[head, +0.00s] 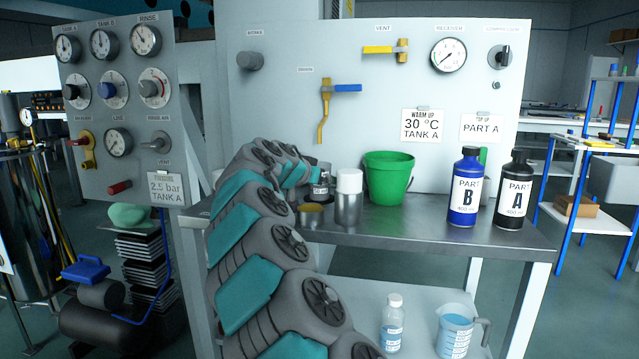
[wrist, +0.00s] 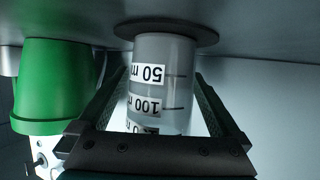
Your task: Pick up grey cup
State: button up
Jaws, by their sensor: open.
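The grey cup (wrist: 163,62), semi-clear with white 50 and 100 markings, fills the middle of the wrist view, which looks upside down. A dark round disc (wrist: 166,27) is at its end by the bench surface. My gripper (wrist: 163,85) is open, with one finger on each side of the cup. I cannot tell whether either finger touches it. In the head view my arm reaches to the bench and hides much of the cup and gripper area.
A green bucket (head: 387,180) stands close to the cup; it also shows in the wrist view (wrist: 48,85). A white-topped cylinder (head: 349,200) stands left of the bucket. Bottles B (head: 464,190) and A (head: 513,192) stand at the right of the steel bench (head: 430,228). The panel (head: 290,110) rises behind.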

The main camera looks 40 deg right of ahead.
jog(key=c, duration=1.4)
jog(key=shift+r, duration=0.1)
